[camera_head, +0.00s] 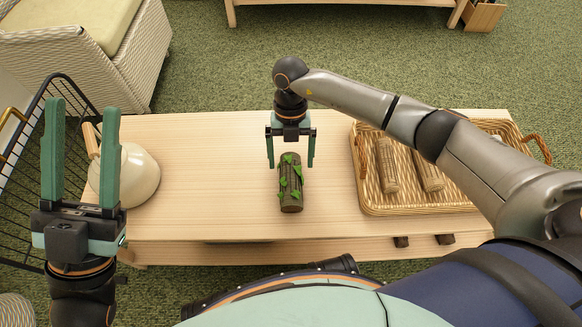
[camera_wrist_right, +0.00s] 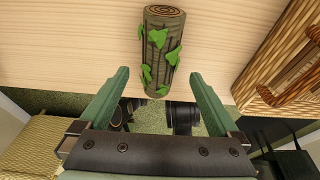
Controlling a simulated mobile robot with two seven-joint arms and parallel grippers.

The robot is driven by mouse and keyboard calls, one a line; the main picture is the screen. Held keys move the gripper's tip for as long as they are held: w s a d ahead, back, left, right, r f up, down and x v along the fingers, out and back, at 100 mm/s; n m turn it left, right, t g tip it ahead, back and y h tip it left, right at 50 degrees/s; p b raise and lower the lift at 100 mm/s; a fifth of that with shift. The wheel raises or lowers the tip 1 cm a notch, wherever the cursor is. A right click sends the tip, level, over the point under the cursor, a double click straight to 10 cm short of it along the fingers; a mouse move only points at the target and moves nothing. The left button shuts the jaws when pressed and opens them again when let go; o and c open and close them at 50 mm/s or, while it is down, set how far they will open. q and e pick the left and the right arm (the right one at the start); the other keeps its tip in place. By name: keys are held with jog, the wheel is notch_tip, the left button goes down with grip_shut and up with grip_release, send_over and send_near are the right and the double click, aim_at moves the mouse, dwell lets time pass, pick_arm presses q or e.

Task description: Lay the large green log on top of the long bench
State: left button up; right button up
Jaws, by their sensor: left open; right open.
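The large green log (camera_head: 290,184), brown bark with green leaves, lies on the long wooden bench (camera_head: 230,205), near its middle. In the right wrist view the log (camera_wrist_right: 160,50) lies ahead of the fingers, its ringed end at the top. My left gripper (camera_head: 82,112) is open and empty at the left, by the bench's left end.
A wicker tray (camera_head: 425,207) with plain brown logs (camera_head: 388,165) sits on the bench's right part. A cream round pot (camera_head: 138,176) stands at its left end. A black wire rack (camera_head: 20,160) and a wicker chair (camera_head: 125,60) are at the left. The bench between pot and log is clear.

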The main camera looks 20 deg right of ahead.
jog(key=p+v, duration=0.1)
jog(key=v, duration=0.4)
jog(key=s+a+r+n+g+y, duration=0.3)
jog(key=s+a+y, duration=0.5)
jog(key=s+a, duration=0.45)
jog(key=s+a+r+y, duration=0.3)
jog(key=a+r+y, duration=0.4)
jog(key=r, duration=0.3)
jog(key=s+d+r+m+t+y, duration=0.1)
jog(key=d+r+m+t+y, duration=0.2)
jog(key=r, duration=0.4)
jog(key=d+r+m+t+y, duration=0.1)
jog(key=d+r+t+y, duration=0.1)
jog(key=r+y, duration=0.45)
jog(key=w+d+r+m+t+h, duration=0.1)
jog(key=d+r+m+t+h, duration=0.2)
jog(key=m+t, duration=0.7)
jog(key=w+d+r+m+t+h, duration=0.1)
jog(key=d+r+m+t+h, duration=0.3)
jog(key=t, duration=0.9)
jog(key=d+m+h, duration=0.3)
jog(key=d+m, duration=0.2)
jog(key=d, duration=0.1)
jog(key=shift+d+m, duration=0.4)
